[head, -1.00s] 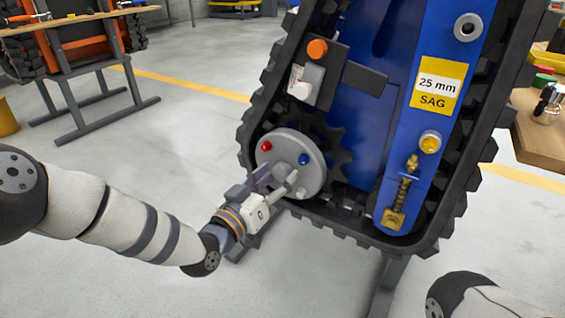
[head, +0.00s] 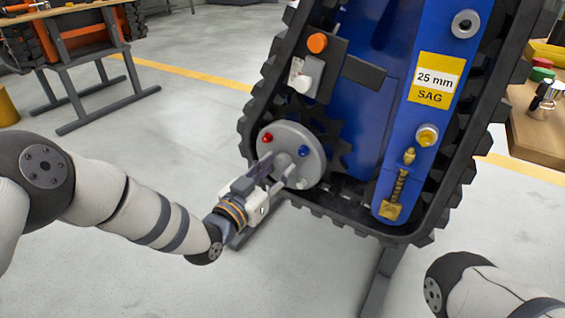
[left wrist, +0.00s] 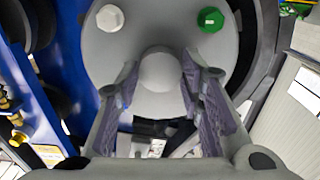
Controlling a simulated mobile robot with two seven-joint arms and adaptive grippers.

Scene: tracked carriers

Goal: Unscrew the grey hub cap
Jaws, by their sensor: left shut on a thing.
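The grey hub cap (head: 283,160) is a round knob at the middle of the grey wheel disc (head: 312,148), low on the tracked carrier. It also shows in the left wrist view (left wrist: 160,68), between the two fingers. My left gripper (head: 277,170) is shut on the hub cap, with one finger on each side of it. A green cap (left wrist: 211,19) shows in the left wrist view. My right gripper is out of view.
The black track (head: 262,100) runs around the blue carrier frame (head: 385,130). An orange knob (head: 317,43) and a white switch (head: 301,82) sit above the disc. A wooden bench (head: 535,130) stands at the right.

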